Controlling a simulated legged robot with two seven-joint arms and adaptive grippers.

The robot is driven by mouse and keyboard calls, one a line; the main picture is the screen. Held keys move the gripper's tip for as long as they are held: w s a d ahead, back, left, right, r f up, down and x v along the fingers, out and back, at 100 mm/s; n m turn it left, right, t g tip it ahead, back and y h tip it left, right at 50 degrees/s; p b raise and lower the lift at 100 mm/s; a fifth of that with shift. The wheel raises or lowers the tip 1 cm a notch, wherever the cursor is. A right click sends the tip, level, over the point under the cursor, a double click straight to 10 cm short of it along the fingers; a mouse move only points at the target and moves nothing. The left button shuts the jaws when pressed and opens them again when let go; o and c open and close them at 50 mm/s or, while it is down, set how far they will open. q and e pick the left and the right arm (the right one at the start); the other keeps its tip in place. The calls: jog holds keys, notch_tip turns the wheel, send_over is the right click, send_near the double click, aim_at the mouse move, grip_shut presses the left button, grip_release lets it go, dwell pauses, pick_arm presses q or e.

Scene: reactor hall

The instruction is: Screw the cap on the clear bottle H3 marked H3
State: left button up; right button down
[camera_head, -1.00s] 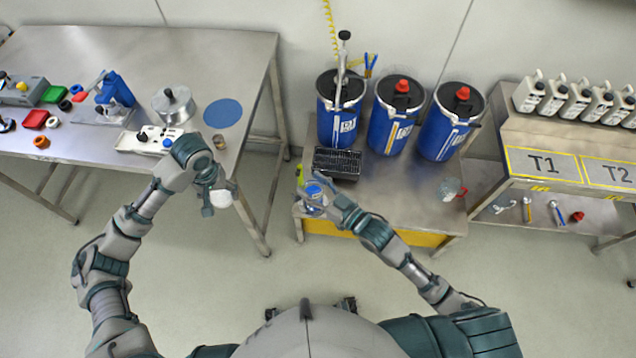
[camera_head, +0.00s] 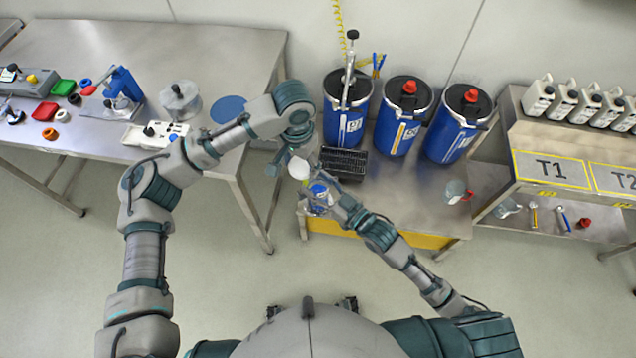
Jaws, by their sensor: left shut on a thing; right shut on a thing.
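My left gripper (camera_head: 290,160) is shut on a white round cap (camera_head: 299,169). It holds the cap just above and slightly left of the clear bottle (camera_head: 316,206), seemingly apart from it. My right gripper (camera_head: 328,197) is shut on the bottle, at the left front corner of the low metal bench (camera_head: 412,205). The bottle shows something blue at its upper part. My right gripper hides part of the bottle, and the H3 marking cannot be read.
A black rack (camera_head: 343,163) stands right behind the bottle. Blue drums (camera_head: 346,110) stand along the back of the bench. A clear jug (camera_head: 455,191) is at the right. A steel table (camera_head: 210,60) with tools is at the left.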

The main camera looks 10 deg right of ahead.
pick_arm(q)
jog(key=shift+m, duration=0.8)
jog(key=d+r, duration=0.1)
jog(key=d, duration=0.1)
jog(key=s+d+r, duration=0.1)
jog(key=shift+s+d+r, duration=0.15)
jog(key=shift+s+d, duration=0.05)
jog(key=shift+d, duration=0.15)
notch_tip(320, 180, down, 4)
jog(key=shift+s, duration=0.15)
